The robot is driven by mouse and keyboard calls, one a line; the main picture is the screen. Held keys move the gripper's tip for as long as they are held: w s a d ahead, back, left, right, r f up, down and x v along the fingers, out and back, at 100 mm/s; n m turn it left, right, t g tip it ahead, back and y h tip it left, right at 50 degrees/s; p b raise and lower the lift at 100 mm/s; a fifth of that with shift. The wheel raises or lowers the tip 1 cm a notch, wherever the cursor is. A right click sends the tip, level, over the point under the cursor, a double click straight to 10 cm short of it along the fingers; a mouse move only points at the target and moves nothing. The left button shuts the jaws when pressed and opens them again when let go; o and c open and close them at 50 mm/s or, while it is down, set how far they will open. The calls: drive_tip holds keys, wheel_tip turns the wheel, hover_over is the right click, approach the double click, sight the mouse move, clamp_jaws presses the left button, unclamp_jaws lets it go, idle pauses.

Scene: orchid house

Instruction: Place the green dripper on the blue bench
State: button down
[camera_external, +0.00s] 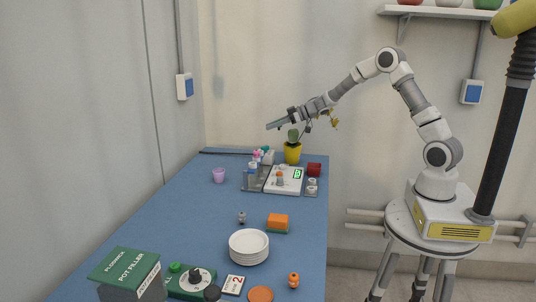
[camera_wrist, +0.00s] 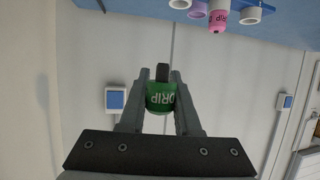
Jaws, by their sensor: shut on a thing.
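The green dripper (camera_wrist: 161,98), marked DRIP with a dark tip, sits between the two fingers of my gripper (camera_wrist: 161,84) in the wrist view. The fingers are shut on it. In the external view my gripper (camera_external: 277,123) is raised in the air above the far part of the blue bench (camera_external: 190,215), near the potted plant. The dripper is too small to make out clearly there. The blue bench also shows along the top of the wrist view (camera_wrist: 130,8).
Under the gripper stand a white scale (camera_external: 285,180), small bottles (camera_external: 253,168), a yellow pot (camera_external: 292,153) and a red pot (camera_external: 314,169). A purple cup (camera_external: 218,175) is left of them. Plates (camera_external: 249,246) and boxes are nearer. The bench's left middle is clear.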

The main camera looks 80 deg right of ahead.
drive_tip(key=shift+h, duration=0.3)
drive_tip(key=d, duration=0.4)
drive_tip(key=shift+s+d+r, duration=0.1)
drive_tip(key=shift+s+r, duration=0.15)
drive_tip(key=shift+s, duration=0.15)
drive_tip(key=w+a+f+b, duration=0.4)
drive_tip(key=w+a+f, duration=0.4)
drive_tip(key=f, duration=0.2)
drive_tip(key=shift+w+f+b, duration=0.3)
drive_tip(key=shift+w+b, duration=0.05)
drive_tip(key=shift+b, duration=0.05)
drive_tip(key=shift+f, duration=0.2)
drive_tip(key=c, duration=0.6)
unclamp_jaws()
